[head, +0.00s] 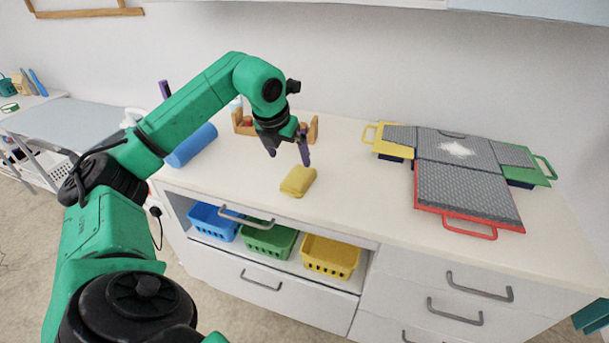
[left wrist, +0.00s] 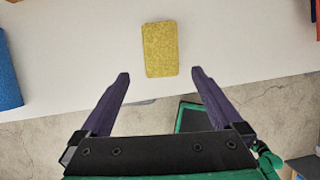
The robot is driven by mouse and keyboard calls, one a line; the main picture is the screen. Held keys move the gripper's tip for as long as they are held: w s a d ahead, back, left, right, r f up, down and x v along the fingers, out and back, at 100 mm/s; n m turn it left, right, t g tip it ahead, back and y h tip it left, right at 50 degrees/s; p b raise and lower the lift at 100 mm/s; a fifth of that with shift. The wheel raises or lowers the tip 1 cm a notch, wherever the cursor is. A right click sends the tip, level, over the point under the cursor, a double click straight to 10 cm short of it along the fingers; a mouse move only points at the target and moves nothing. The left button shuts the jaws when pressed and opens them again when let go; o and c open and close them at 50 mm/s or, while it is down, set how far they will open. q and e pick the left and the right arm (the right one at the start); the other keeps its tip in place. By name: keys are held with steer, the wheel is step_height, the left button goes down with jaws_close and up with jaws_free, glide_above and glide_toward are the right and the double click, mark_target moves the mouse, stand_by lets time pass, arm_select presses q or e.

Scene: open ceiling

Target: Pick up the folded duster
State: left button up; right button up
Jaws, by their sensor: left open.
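The folded duster is a small yellow block-like cloth (head: 298,181) lying on the white counter near its front edge. In the left wrist view the duster (left wrist: 160,49) lies flat, just beyond the fingertips and between their lines. My left gripper (head: 288,157) is open and empty, above the counter just behind and left of the duster in the head view. Its two purple fingers also show in the left wrist view (left wrist: 160,74), spread wider than the duster. My right gripper is not clearly in view.
A blue roll (head: 192,146) lies left on the counter, and a wooden rack (head: 243,124) stands behind the gripper. Grey mats with coloured frames (head: 468,190) lie to the right. Blue, green and yellow baskets (head: 330,256) sit on the shelf below. The counter between duster and mats is clear.

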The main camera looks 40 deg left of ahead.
mark_target(297, 177)
arm_select(q)
steer(key=x, duration=0.3)
steer(key=shift+s+f+p, duration=0.2)
steer(key=shift+f+p, duration=0.15)
steer(key=shift+f, duration=0.05)
steer(key=p+x, duration=0.1)
steer(key=x, duration=0.2)
steer(key=p+x, duration=0.1)
steer(key=x, duration=0.3)
steer(key=shift+w+d+r, duration=0.1)
steer(key=shift+w, duration=0.15)
steer(key=c, duration=1.1)
arm_select(e)
steer(key=s+r, duration=0.1)
steer(key=r, duration=0.2)
steer(key=shift+s+d, duration=0.1)
steer(key=shift+s, duration=0.25)
arm_select(q)
steer(key=shift+w, duration=0.1)
arm_select(e)
steer(key=shift+f, duration=0.1)
